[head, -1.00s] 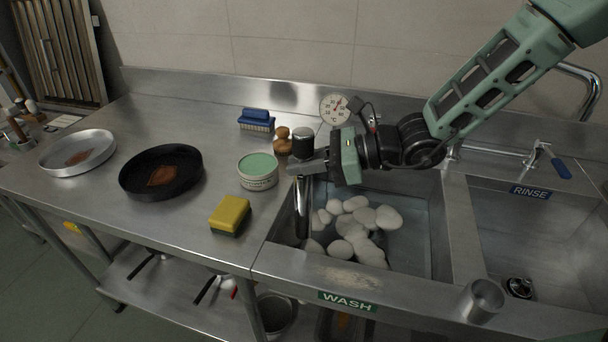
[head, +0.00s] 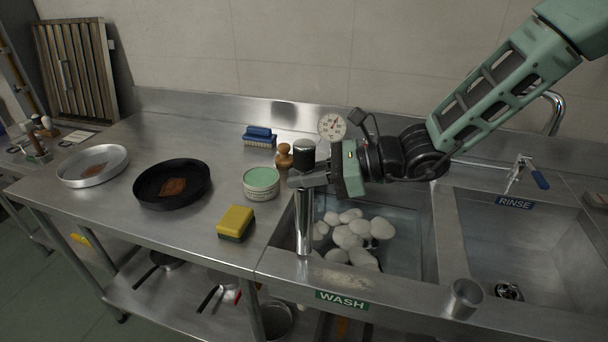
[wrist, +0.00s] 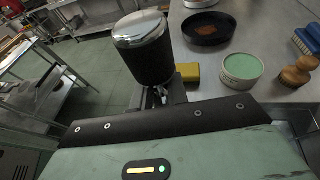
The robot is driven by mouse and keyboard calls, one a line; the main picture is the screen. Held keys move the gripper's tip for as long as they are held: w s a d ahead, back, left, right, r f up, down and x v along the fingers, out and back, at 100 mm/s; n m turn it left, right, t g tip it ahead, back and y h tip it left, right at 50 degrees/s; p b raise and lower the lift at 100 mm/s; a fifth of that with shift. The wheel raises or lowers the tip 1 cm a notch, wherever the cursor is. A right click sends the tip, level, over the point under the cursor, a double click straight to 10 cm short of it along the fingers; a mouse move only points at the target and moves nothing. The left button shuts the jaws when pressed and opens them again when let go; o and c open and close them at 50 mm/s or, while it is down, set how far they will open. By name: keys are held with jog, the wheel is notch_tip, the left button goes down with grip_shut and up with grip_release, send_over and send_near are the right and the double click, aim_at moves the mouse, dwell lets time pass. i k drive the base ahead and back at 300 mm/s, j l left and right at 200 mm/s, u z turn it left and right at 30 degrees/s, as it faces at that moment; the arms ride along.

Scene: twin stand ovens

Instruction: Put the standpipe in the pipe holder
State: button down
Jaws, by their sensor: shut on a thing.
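The standpipe (head: 304,220) is a shiny metal tube with a black, metal-capped top. It hangs roughly upright in my gripper (head: 306,180), which is shut on it just below the black top. Its lower end shows in front of the left part of the wash basin; I cannot tell its exact height. In the wrist view the black top (wrist: 143,50) stands above the jaws, and the tube below is hidden. The pipe holder seems to be the open metal cup (head: 466,298) on the front rim between the two basins, to the right of my gripper.
The wash basin (head: 400,240) holds water and several pale plates or stones. A rinse basin (head: 545,245) lies right. On the counter left are a yellow sponge (head: 236,222), green tin (head: 261,182), wooden-knobbed brush (head: 284,158), blue brush (head: 259,137) and black pan (head: 172,185). A dial gauge (head: 332,126) stands behind.

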aim_at(459, 305)
jog(key=k, duration=1.3)
